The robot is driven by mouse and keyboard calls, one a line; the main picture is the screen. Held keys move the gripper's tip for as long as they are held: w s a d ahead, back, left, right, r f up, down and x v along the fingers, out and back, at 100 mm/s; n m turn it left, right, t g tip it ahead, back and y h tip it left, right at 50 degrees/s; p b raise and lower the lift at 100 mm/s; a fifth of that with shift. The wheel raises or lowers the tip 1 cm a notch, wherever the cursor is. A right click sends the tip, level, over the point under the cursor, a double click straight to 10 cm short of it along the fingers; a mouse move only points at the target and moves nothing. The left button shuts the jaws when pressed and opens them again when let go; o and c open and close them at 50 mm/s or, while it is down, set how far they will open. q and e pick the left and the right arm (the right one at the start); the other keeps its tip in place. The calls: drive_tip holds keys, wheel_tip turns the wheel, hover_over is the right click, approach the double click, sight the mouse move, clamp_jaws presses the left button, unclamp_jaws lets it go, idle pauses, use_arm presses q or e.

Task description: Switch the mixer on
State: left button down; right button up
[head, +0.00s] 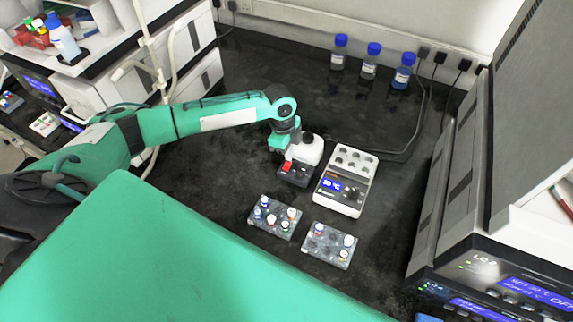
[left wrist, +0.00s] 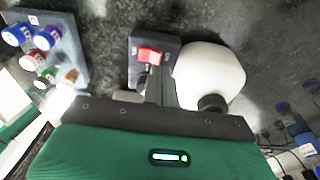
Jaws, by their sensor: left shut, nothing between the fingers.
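The mixer has a white rounded body (head: 306,151) on a small dark base (head: 294,175), left of the white heater block. A red rocker switch (head: 287,165) sits on the base. In the left wrist view the red switch (left wrist: 150,54) is beside the white body (left wrist: 208,76). My left gripper (head: 288,150) is shut and empty, pointing down over the mixer at its left side. In the left wrist view its fingers (left wrist: 154,82) are close to the switch; I cannot tell whether they touch it. The switch's position is unclear. My right gripper is not in view.
A heater block (head: 343,182) with a lit display stands right of the mixer. Two vial racks, left (head: 262,224) and right (head: 318,252), lie in front. Several blue-capped bottles (head: 369,66) stand at the back. Instruments (head: 500,285) flank the right. The dark bench is clear behind the mixer.

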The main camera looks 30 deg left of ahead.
sight(288, 162)
use_arm(q)
drive_tip(key=shift+f+b, duration=0.35)
drive_tip(key=shift+f, duration=0.7)
idle(0.4)
drive_tip(key=shift+r, duration=0.1)
wheel_tip(288, 162, up, 5)
drive_tip(key=p, duration=0.5)
idle(0.5)
